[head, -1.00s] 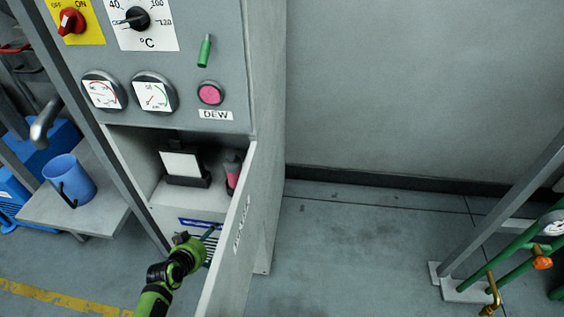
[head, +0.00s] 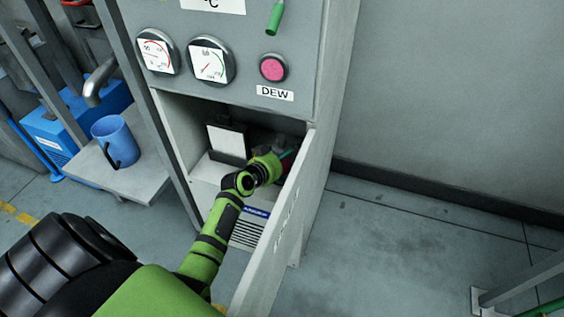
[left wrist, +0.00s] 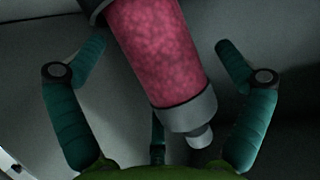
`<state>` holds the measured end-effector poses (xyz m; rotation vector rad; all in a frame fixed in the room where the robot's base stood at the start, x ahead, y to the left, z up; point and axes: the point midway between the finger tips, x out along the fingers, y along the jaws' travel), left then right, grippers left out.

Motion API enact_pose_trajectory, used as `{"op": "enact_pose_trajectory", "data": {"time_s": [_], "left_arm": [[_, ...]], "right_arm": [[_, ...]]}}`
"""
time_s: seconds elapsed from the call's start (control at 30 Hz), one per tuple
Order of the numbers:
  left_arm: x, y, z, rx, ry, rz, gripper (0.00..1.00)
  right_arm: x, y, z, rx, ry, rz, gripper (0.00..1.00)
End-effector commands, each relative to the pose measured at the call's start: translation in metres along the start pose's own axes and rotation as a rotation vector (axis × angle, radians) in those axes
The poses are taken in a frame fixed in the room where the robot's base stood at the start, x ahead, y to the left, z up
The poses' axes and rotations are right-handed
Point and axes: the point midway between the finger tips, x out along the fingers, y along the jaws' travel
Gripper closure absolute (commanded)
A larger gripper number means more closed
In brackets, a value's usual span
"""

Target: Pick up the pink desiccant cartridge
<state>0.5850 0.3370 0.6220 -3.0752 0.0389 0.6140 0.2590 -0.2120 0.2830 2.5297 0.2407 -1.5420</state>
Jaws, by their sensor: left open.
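The pink desiccant cartridge (left wrist: 155,50) fills the upper middle of the left wrist view, a clear tube of pink beads with a grey end cap and nozzle. It is slightly tilted in that picture. My left gripper (left wrist: 160,85) is open, with a teal finger on each side of the cartridge and a gap on both sides. In the head view my left gripper (head: 283,157) reaches into the cabinet compartment and mostly hides the cartridge (head: 291,160). My right gripper is not in view.
The open cabinet door (head: 272,232) stands close to the right of my left arm. A white card in a dark holder (head: 228,142) stands left in the compartment. A blue mug (head: 115,140) sits on a side shelf (head: 140,178).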

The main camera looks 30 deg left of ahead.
Motion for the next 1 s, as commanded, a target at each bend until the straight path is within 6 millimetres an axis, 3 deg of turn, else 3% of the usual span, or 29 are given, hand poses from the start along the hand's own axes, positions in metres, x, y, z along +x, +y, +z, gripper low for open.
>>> {"op": "enact_pose_trajectory", "data": {"time_s": [0.17,0.2,0.37,0.73,0.87,1.0], "left_arm": [[0.000,0.000,0.000,0.000,0.000,-0.001,0.00],[0.000,0.000,0.000,0.000,0.000,-0.001,0.08],[0.000,0.000,0.000,0.000,0.000,-0.001,0.71],[-0.002,-0.001,-0.008,0.001,0.005,-0.001,0.72],[-0.011,-0.001,-0.029,0.002,0.008,-0.001,0.72],[-0.022,-0.001,-0.056,0.004,0.008,-0.002,0.72]], "right_arm": [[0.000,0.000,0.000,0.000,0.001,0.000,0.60],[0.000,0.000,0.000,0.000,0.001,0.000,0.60],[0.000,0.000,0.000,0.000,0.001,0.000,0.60],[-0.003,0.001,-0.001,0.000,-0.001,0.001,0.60],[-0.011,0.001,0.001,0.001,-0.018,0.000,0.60],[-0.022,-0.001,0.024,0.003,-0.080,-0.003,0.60]]}}
